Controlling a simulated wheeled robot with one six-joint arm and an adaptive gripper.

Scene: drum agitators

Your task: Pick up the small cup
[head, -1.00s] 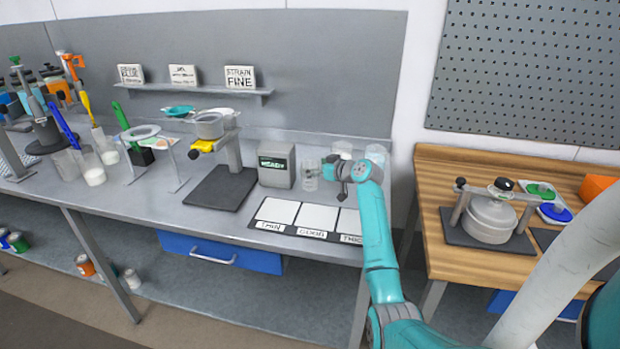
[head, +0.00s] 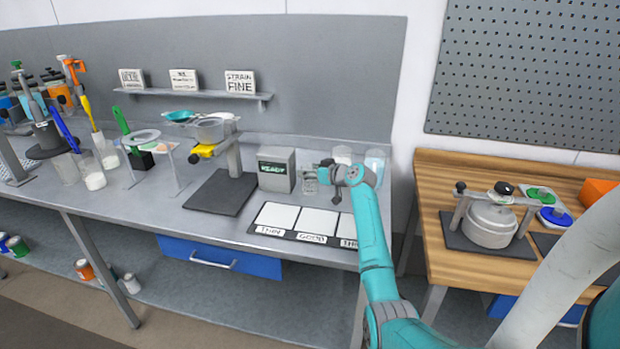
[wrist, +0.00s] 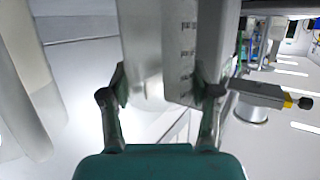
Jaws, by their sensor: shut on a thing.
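The small cup (head: 310,184) is clear and stands out to the right of the grey READY box in the head view. In the wrist view the clear cup (wrist: 160,50), with dark graduation marks, fills the space between the fingers. My gripper (head: 322,175) is shut on it from the right side; both fingers also show in the wrist view (wrist: 163,90), one on each side of the cup. The cup looks upright in the head view. I cannot tell whether its base touches the bench.
The READY box (head: 276,170) is close on the left. Two clear containers (head: 342,153) (head: 375,160) stand behind my gripper. A mat with white squares labelled THIN and GOOD (head: 300,237) lies in front. A strainer stand (head: 228,180) is further left.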

